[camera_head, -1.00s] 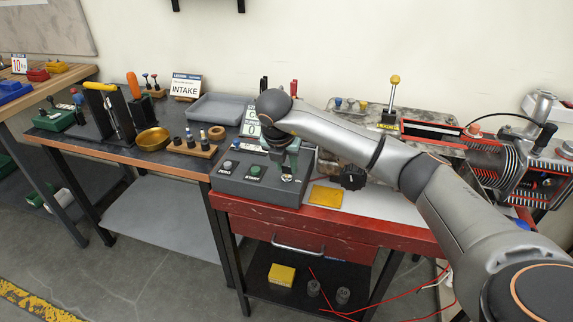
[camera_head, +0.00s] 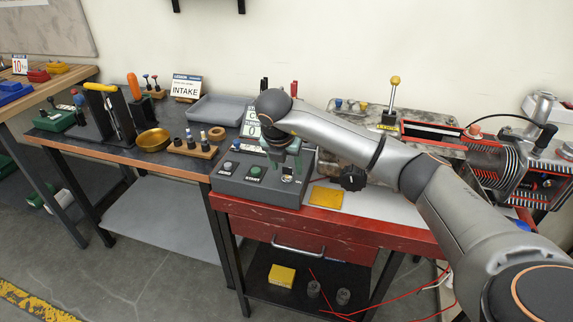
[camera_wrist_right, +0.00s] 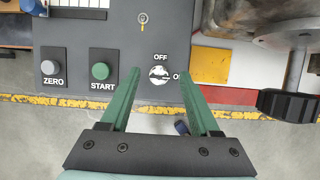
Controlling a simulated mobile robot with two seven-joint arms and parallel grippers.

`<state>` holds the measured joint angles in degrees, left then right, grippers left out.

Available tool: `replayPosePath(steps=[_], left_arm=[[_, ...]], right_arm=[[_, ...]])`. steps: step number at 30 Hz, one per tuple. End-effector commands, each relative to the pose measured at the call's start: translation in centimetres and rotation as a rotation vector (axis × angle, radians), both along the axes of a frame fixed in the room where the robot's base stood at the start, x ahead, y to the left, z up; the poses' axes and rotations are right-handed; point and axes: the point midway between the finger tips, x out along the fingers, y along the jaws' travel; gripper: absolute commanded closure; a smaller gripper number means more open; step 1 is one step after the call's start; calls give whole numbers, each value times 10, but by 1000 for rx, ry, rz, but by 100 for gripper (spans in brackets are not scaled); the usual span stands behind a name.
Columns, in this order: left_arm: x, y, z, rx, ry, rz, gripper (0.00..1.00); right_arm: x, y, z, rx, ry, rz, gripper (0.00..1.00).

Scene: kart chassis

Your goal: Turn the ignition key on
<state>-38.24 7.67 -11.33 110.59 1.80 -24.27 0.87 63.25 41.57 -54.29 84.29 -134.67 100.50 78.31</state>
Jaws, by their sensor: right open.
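The ignition key (camera_wrist_right: 159,75) is a small silver piece in a round switch on the dark grey control box (camera_wrist_right: 75,30). OFF is printed above the switch. ON is at its right, partly covered by a finger. The key looks roughly sideways, but its exact angle is hard to tell. My right gripper (camera_wrist_right: 160,70) is open, its green fingers on either side of the switch in the wrist view. In the head view my right gripper (camera_head: 281,153) hangs just above the key switch (camera_head: 288,178), apart from it. My left gripper is not in view.
A grey ZERO button (camera_wrist_right: 53,67) and a green START button (camera_wrist_right: 102,71) sit left of the switch. A yellow plate (camera_head: 326,196) and a black knob (camera_head: 353,178) lie to the right. The red bench (camera_head: 365,232) has a free front strip.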

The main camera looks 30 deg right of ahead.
Motion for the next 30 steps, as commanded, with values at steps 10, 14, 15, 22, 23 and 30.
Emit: replayPosePath(steps=[10,14,15,22,23,30], left_arm=[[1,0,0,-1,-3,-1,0],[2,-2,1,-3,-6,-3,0],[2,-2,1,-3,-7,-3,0],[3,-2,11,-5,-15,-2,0],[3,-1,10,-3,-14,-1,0],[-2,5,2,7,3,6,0]], right_arm=[[-15,19,61,0,-8,3,38],[-22,27,86,1,-7,1,38],[-24,29,92,1,-7,2,38],[-30,34,113,-1,-2,-1,38],[-30,35,114,-1,-2,-1,38],[-30,35,114,0,-2,-1,38]])
